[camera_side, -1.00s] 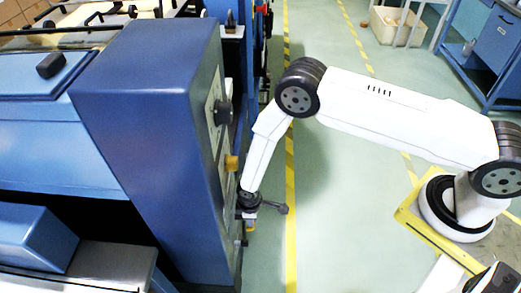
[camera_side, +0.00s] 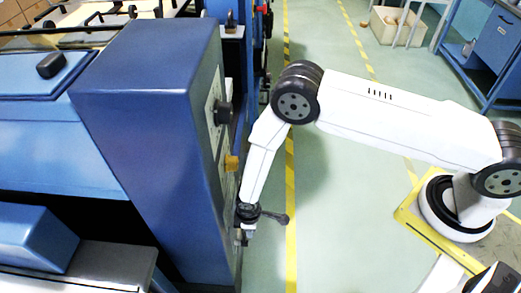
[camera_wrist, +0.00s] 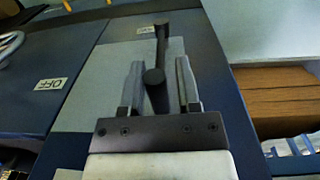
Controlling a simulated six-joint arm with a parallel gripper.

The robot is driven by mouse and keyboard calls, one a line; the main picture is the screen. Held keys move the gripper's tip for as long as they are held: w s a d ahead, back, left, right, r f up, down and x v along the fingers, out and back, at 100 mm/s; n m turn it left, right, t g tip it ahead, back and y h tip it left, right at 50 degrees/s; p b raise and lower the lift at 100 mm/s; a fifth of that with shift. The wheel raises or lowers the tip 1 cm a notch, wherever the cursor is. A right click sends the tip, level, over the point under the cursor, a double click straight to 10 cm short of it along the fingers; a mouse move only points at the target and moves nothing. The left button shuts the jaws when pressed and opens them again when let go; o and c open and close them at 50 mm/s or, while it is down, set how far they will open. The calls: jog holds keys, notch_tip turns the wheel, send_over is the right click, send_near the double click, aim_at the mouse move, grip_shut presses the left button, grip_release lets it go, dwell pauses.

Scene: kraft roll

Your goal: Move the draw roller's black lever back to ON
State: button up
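The black lever (camera_wrist: 161,50) shows in the wrist view, with a round black part at its lower end between my fingers. Its far end is beside a small pale label (camera_wrist: 146,30), too blurred to read surely. A white OFF label (camera_wrist: 50,84) lies to the left, away from the lever. In the side view my fingertips are hard to make out.
The blue machine cabinet (camera_side: 150,120) stands close left of my gripper. A black knob (camera_side: 222,112) and an orange-yellow knob (camera_side: 231,163) stick out of its panel above.

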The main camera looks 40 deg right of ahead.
jog(key=shift+o, duration=1.3)
jog(key=shift+s, duration=0.1)
jog(key=shift+r, duration=0.1)
jog(key=shift+a+r, duration=0.1)
jog(key=shift+r, duration=3.7)
